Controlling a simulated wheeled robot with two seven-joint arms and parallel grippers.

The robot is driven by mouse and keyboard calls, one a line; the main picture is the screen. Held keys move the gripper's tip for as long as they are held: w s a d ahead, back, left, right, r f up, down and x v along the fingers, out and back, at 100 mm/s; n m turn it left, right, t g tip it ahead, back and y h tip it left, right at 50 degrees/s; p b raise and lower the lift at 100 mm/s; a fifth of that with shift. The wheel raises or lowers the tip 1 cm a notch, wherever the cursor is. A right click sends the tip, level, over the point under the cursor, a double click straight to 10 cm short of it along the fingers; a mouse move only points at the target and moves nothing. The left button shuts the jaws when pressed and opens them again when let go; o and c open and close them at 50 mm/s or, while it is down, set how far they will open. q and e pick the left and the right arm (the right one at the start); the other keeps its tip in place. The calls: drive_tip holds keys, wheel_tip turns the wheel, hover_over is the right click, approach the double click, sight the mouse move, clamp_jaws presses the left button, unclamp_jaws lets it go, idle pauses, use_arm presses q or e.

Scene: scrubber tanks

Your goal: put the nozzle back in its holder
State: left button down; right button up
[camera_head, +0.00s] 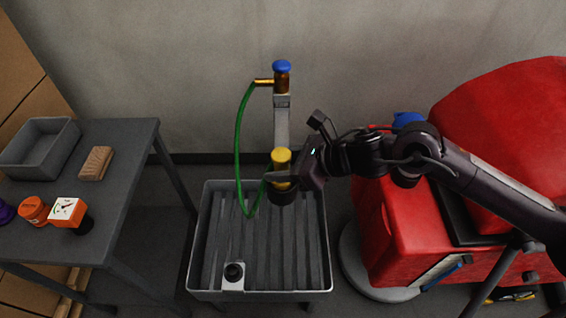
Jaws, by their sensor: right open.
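The nozzle (281,156) has a yellow top and appears upright above the far part of the grey basin. A green hose (238,140) loops from the brass tap (282,80) down into the basin and back up toward it. My right gripper (275,179) is open, its fingers level around or beside the nozzle's yellow body; the exact contact is hidden. A dark round part (283,196) shows just below the fingers; I cannot tell whether it is the holder or part of the nozzle. A pale square block with a black ring (233,275) sits at the basin's near left. My left gripper is out of view.
The ribbed grey basin (324,250) is mostly bare. A red machine (400,225) stands close on its right, under my right arm.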

drive_tip(key=shift+r+p, duration=0.3)
drive_tip(key=shift+p, duration=0.1)
drive_tip(key=b+v, duration=0.3)
drive_tip(key=v, duration=0.9)
drive_tip(key=shift+b, duration=0.3)
drive_tip(key=shift+f, duration=0.15)
